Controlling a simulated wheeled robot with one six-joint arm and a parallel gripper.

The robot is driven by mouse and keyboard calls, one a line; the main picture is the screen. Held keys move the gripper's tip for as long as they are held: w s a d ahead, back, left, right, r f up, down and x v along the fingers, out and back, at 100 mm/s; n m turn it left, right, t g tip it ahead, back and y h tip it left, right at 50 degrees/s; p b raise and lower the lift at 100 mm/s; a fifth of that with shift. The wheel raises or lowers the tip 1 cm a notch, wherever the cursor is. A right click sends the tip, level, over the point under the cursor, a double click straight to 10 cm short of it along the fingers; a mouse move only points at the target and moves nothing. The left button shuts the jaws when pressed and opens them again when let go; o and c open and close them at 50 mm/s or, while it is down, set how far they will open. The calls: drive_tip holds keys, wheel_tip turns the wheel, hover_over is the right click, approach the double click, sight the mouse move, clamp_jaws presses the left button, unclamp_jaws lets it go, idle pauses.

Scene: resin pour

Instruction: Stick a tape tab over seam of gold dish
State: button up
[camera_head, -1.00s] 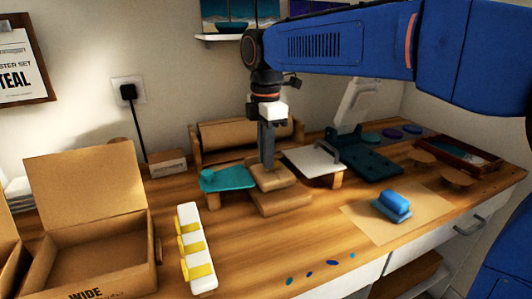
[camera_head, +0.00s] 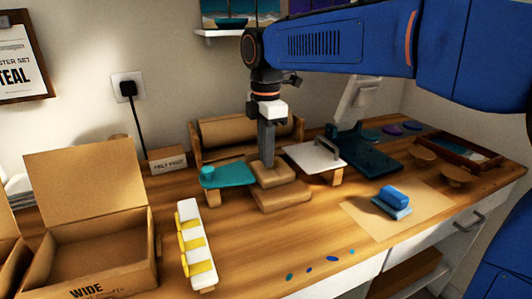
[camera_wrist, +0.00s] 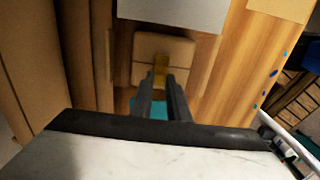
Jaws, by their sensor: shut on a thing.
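My gripper (camera_head: 267,160) points down over a small tan block (camera_head: 272,173) on a wider tan base (camera_head: 282,196). I cannot tell whether the tab touches the block. A white strip (camera_head: 190,213) with several yellow tabs (camera_head: 196,243) stands at the front left. I cannot make out a gold dish or its seam for certain.
A teal board (camera_head: 230,176) is left of the block, a white board (camera_head: 312,156) right of it. An open cardboard box (camera_head: 100,255) stands at the left. A blue block (camera_head: 393,195) lies on brown paper (camera_head: 362,222). The front middle is mostly clear.

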drive_tip(key=shift+f, duration=0.35)
idle(0.9)
drive_tip(key=o, duration=0.9)
drive_tip(key=shift+r, duration=4.05)
